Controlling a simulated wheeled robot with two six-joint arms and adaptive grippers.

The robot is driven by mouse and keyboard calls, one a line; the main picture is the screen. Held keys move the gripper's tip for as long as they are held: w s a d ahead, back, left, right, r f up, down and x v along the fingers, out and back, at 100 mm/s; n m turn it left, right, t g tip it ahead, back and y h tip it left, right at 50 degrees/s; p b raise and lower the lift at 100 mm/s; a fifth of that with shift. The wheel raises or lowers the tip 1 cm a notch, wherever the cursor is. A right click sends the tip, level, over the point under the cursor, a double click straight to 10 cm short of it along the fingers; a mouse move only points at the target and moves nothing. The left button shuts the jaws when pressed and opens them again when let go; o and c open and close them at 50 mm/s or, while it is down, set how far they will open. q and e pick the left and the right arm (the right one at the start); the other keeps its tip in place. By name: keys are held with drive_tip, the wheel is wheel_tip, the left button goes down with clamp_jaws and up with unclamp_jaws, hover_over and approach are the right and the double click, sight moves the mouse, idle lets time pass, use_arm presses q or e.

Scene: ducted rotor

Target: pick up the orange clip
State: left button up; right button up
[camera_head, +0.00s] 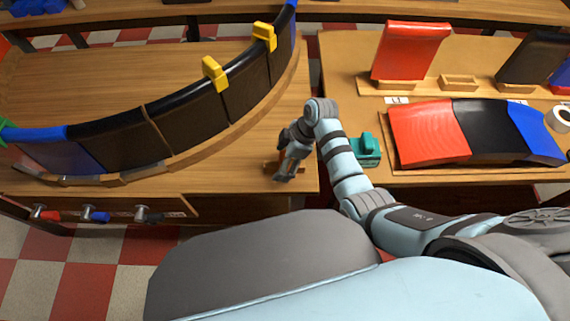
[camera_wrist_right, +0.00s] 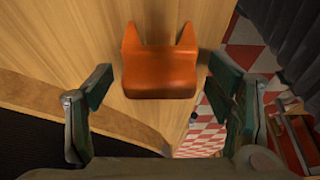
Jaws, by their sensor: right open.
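The orange clip (camera_wrist_right: 160,75) lies on the wooden table top, centred in the right wrist view, with two prongs pointing away from me. My right gripper (camera_wrist_right: 160,95) is open, with one green-padded finger on each side of the clip; I see no contact. In the head view my right gripper (camera_head: 285,174) is over the front right corner of the left table. It hides most of the clip there, and only a small orange-brown bit (camera_head: 270,166) shows beside it. My left gripper is not in view.
A curved duct wall (camera_head: 190,110) with two yellow clips (camera_head: 215,73) stands on the left table (camera_head: 300,130). A teal object (camera_head: 366,150) and a red-black-blue panel (camera_head: 470,130) are on the right table. Hand tools (camera_head: 95,214) hang at the left table's front.

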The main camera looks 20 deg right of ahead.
drive_tip(key=shift+x, duration=1.15)
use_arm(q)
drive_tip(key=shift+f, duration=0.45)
use_arm(e)
drive_tip(key=c, duration=1.2)
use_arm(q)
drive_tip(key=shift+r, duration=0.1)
use_arm(e)
drive_tip(key=shift+r, duration=0.15)
use_arm(q)
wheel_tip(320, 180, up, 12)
drive_tip(key=p, duration=1.2)
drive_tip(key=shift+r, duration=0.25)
use_arm(e)
wheel_tip(320, 180, up, 25)
